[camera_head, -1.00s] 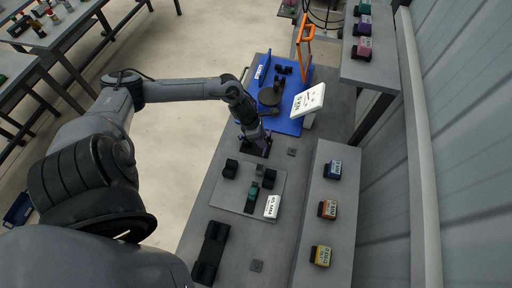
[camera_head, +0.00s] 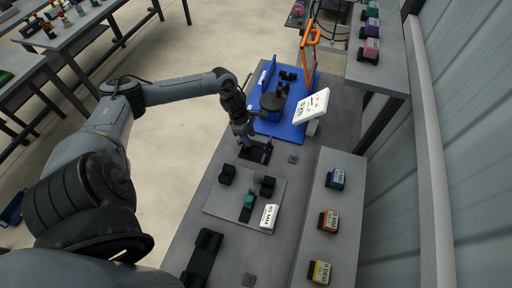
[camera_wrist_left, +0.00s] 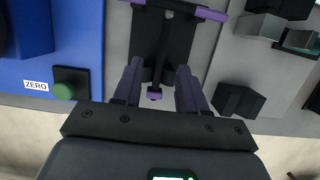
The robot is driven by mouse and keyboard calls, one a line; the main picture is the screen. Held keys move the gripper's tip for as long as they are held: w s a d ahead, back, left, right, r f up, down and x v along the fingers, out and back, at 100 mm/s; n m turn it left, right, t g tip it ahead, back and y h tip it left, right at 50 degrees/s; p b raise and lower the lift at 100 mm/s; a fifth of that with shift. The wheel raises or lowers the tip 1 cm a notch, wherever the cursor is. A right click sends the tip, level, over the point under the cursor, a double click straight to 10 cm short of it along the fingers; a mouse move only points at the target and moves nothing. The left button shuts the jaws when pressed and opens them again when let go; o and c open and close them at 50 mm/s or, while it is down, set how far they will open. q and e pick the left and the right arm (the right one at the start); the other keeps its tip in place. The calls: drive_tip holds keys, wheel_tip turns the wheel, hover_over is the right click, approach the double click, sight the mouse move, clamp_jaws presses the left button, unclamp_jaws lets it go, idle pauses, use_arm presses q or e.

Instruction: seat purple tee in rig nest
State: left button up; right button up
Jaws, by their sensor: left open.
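The purple tee (camera_wrist_left: 155,70) shows in the left wrist view as a thin dark bar with a purple tip and a crossbar with purple ends. It lies over a dark plate (camera_wrist_left: 185,45), which also shows in the head view (camera_head: 256,156). My left gripper (camera_wrist_left: 157,68) is open, its two purplish fingers on either side of the tee's stem and apart from it. In the head view my left gripper (camera_head: 246,138) hangs over that plate. I cannot tell for certain which fixture is the rig nest. My right gripper is out of view.
A blue base (camera_head: 283,130) with an orange handle (camera_head: 309,40) and tilted white display (camera_head: 310,106) stands beyond. A grey plate (camera_head: 225,205) with black blocks, a teal piece (camera_head: 249,201) and white label (camera_head: 269,216) lies nearer. Labelled blocks line the right ledge (camera_head: 325,250).

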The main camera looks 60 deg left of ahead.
sight(253, 146)
use_arm(q)
drive_tip(key=b+x, duration=0.1)
drive_tip(key=x, duration=0.3)
drive_tip(key=shift+d+b, duration=0.15)
drive_tip(key=shift+b, duration=0.15)
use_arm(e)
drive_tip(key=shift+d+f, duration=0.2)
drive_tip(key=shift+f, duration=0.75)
use_arm(q)
clamp_jaws()
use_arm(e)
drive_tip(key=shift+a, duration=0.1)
